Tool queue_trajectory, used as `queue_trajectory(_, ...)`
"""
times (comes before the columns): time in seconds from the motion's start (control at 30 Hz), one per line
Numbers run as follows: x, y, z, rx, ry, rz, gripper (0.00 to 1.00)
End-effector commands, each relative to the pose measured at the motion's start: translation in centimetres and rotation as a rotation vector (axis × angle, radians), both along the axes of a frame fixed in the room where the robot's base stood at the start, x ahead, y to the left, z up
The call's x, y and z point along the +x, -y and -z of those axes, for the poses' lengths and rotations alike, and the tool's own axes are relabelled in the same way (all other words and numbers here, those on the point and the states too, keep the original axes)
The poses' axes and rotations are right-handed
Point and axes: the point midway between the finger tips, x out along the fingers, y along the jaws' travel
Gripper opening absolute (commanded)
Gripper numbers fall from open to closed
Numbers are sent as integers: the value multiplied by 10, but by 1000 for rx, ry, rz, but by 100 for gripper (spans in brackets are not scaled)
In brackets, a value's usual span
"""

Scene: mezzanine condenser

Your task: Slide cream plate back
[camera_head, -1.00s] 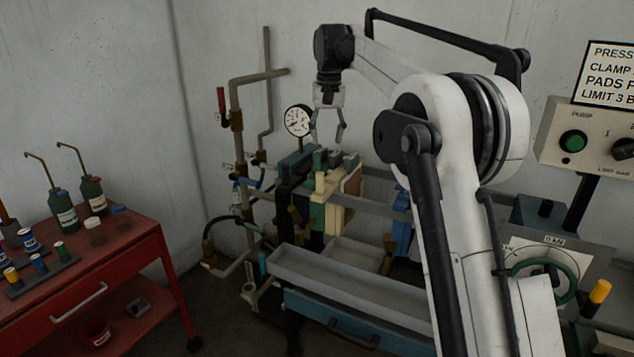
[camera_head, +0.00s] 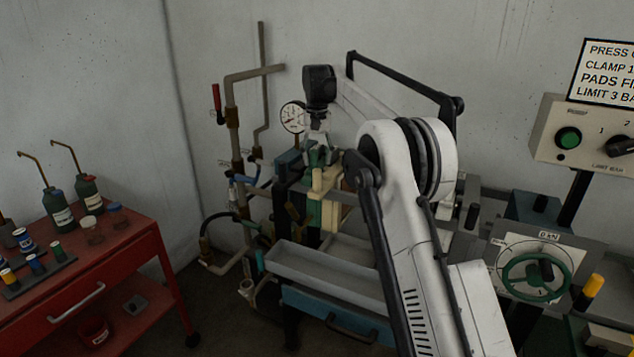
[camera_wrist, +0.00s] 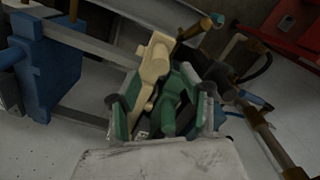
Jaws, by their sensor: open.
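The cream plate (camera_head: 331,180) stands in the plate stack on the rail, left of the middle in the head view. In the wrist view its cream top and lug (camera_wrist: 156,62) show just beyond my fingers. A green plate (camera_wrist: 175,95) is beside it, and its green lug lies between my fingers. My gripper (camera_head: 321,157) points down at the top of the stack. In the wrist view my gripper (camera_wrist: 160,98) is open, with its fingertips spread either side of the green lug. I cannot tell whether a finger touches either plate. The lower cream plate is partly hidden by my arm.
A pressure gauge (camera_head: 293,117) and pipes stand left of the stack. A grey drip tray (camera_head: 330,275) lies in front. A blue plate (camera_wrist: 55,70) stands apart along the rail. A red cart (camera_head: 130,245) is at left, a green handwheel (camera_head: 535,277) at right.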

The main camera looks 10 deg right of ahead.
Motion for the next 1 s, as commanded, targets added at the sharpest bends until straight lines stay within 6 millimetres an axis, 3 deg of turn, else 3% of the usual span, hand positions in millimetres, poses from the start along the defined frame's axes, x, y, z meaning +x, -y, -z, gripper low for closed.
queue_trajectory(0.3, 0, 0, 55, 0, 0, 0, 41)
queue_trajectory(0.5, 0, 0, 77, 0, 0, 0, 41)
queue_trajectory(0.9, 0, 0, 84, 0, 0, 0, 41)
queue_trajectory(1.0, 0, 0, 84, 0, 0, 0, 29)
